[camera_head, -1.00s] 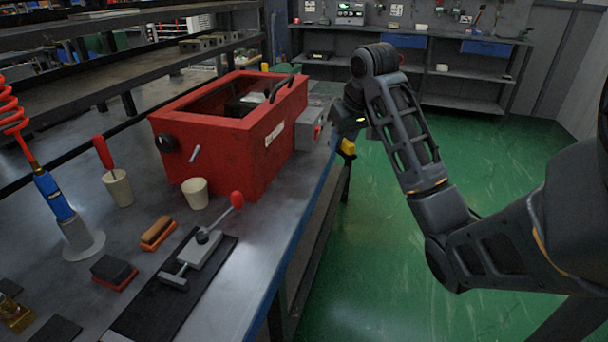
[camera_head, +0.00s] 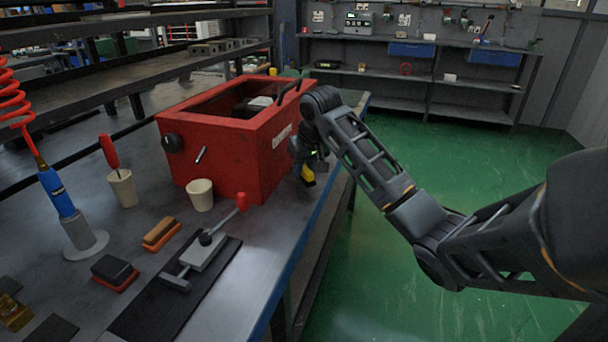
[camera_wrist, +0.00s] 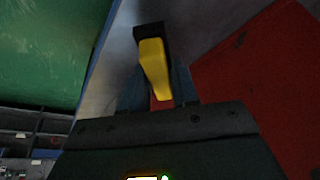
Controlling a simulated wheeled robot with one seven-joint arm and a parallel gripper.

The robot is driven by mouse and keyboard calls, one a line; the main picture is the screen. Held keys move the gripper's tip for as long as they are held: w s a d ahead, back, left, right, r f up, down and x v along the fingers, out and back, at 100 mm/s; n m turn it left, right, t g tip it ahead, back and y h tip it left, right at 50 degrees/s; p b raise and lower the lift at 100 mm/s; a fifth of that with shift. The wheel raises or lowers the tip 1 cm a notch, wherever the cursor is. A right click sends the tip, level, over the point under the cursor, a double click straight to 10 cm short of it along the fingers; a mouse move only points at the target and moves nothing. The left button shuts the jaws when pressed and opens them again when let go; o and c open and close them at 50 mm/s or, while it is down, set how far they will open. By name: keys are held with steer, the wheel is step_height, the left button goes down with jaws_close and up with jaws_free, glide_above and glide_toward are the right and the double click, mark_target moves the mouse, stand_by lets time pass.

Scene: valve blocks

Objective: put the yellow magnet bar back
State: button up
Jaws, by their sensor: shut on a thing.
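The yellow magnet bar (camera_head: 308,177) hangs below my gripper (camera_head: 310,165), beside the right end of the red box, over the bench's right edge. In the wrist view the yellow magnet bar (camera_wrist: 153,66) points away from my gripper (camera_wrist: 160,100), with a dark block at its far end. My gripper is shut on it; the fingers are mostly hidden behind the gripper body.
The red box (camera_head: 225,160) with an open top stands on the bench (camera_head: 250,255) just left of my gripper. Green floor lies right.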

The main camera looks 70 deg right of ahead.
steer(key=shift+f, duration=0.95)
steer(key=shift+f, duration=0.15)
steer(key=o, duration=1)
steer(key=p+v, duration=0.1)
steer(key=v, duration=1.1)
